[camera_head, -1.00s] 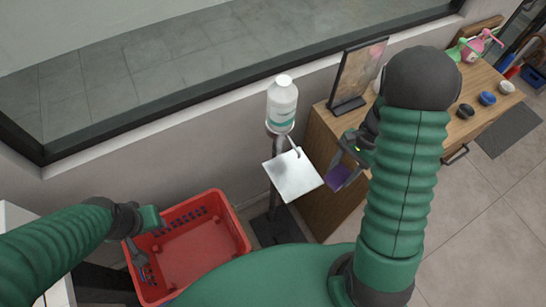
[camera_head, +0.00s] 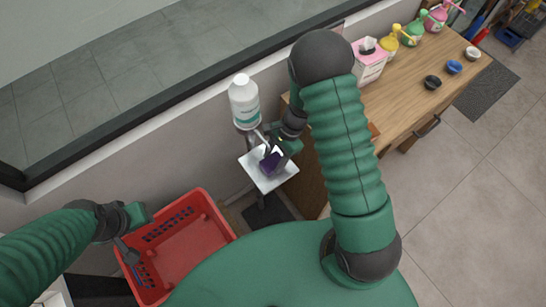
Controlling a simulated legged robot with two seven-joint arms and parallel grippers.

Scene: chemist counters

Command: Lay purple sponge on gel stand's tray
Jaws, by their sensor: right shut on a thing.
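The purple sponge (camera_head: 270,163) is in my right gripper (camera_head: 274,157), which is shut on it. Sponge and gripper are over the white tray (camera_head: 262,184) of the gel stand; I cannot tell whether the sponge touches the tray. The gel stand carries a white bottle (camera_head: 244,101) with a green label above the tray. The gripper hides part of the sponge and the tray. My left gripper (camera_head: 127,252) is at the left, by the rim of the red basket; its fingers are too small to tell open from shut.
A red basket (camera_head: 205,205) stands left of the gel stand. A wooden counter (camera_head: 400,92) at the right holds a pink tissue box (camera_head: 369,62), several pump bottles and small bowls. The wall and window ledge run behind the stand.

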